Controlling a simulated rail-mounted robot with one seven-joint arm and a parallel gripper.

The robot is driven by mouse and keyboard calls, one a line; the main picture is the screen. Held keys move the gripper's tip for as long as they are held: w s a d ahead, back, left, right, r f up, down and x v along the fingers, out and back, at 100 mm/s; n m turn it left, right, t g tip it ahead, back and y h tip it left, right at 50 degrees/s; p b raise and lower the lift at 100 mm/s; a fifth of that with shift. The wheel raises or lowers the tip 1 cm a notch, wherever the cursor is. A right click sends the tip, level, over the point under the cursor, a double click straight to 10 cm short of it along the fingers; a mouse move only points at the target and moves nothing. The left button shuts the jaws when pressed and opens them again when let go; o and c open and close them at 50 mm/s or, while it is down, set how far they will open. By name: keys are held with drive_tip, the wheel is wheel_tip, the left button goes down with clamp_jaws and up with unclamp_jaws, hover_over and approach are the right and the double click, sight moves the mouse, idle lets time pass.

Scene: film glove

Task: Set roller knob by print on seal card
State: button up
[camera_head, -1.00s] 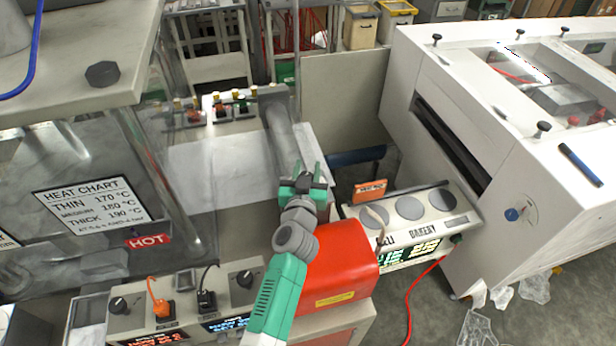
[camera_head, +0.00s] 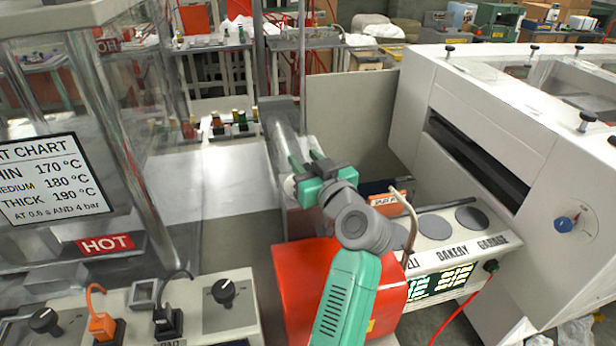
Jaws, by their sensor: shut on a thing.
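My gripper (camera_head: 308,178) has green fingers and is at the near end of the long grey roller (camera_head: 284,143). It is shut on a small pale rounded thing (camera_head: 289,187), mostly hidden by the fingers; I cannot tell whether this is the roller knob. A small orange card (camera_head: 386,199) stands behind my wrist, its print too small to read. The white heat chart (camera_head: 52,178) at left reads 170, 180 and 190 °C, with its left edge cut off. Black knobs (camera_head: 224,292) sit on the front panel, and a blue knob (camera_head: 563,223) on the white machine.
A red housing (camera_head: 300,285) lies under my forearm. A box with round dark plates (camera_head: 472,218) and a bent pale hook (camera_head: 406,207) stand close to my wrist. A clear-walled machine with a red HOT label (camera_head: 105,244) is left. The pale film surface (camera_head: 200,185) is open.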

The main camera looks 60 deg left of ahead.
idle(0.4)
drive_tip(key=o, duration=1)
drive_tip(key=shift+c, duration=0.2)
drive_tip(key=shift+r, duration=0.35)
wheel_tip(320, 180, up, 4)
drive_tip(key=shift+f+p, duration=0.1)
drive_tip(key=shift+p, duration=0.7)
drive_tip(key=s+d+p, duration=0.2)
drive_tip(key=s+d, duration=0.8)
drive_tip(key=d, duration=0.2)
drive_tip(key=shift+s+d+r, duration=0.15)
drive_tip(key=shift+s+r, duration=0.05)
drive_tip(key=shift+r, duration=0.05)
